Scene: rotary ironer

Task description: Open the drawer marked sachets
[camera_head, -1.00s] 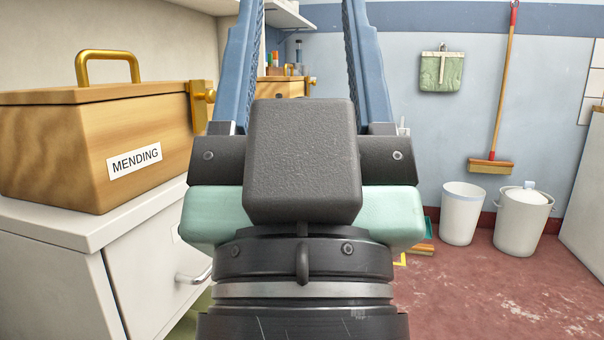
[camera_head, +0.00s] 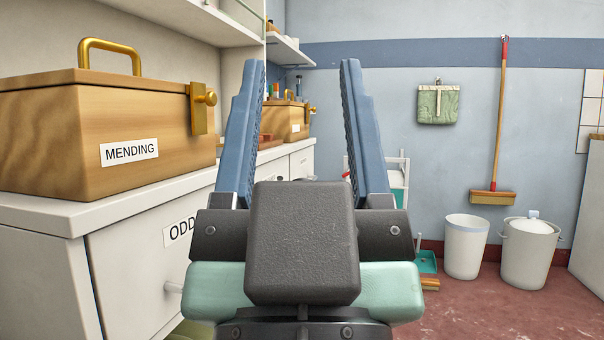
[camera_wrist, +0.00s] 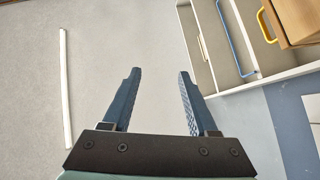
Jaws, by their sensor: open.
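No label reading sachets can be read in either view. The near white cabinet has a drawer front (camera_head: 130,275) with a label beginning "ODD" (camera_head: 180,231), partly hidden by my gripper. Its handle (camera_head: 174,287) shows only in part. Farther along the counter are more white drawer fronts (camera_head: 301,164), with no readable labels and partly hidden behind my gripper. My gripper (camera_head: 302,65) is open and empty, its blue fingers pointing up in the head view. It also shows open in the wrist view (camera_wrist: 159,73), apart from everything.
A wooden box marked MENDING (camera_head: 110,140) stands on the near counter. Another wooden box (camera_head: 287,120) stands farther back. A white trolley (camera_head: 398,180) is behind my gripper. Red floor at right is clear.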

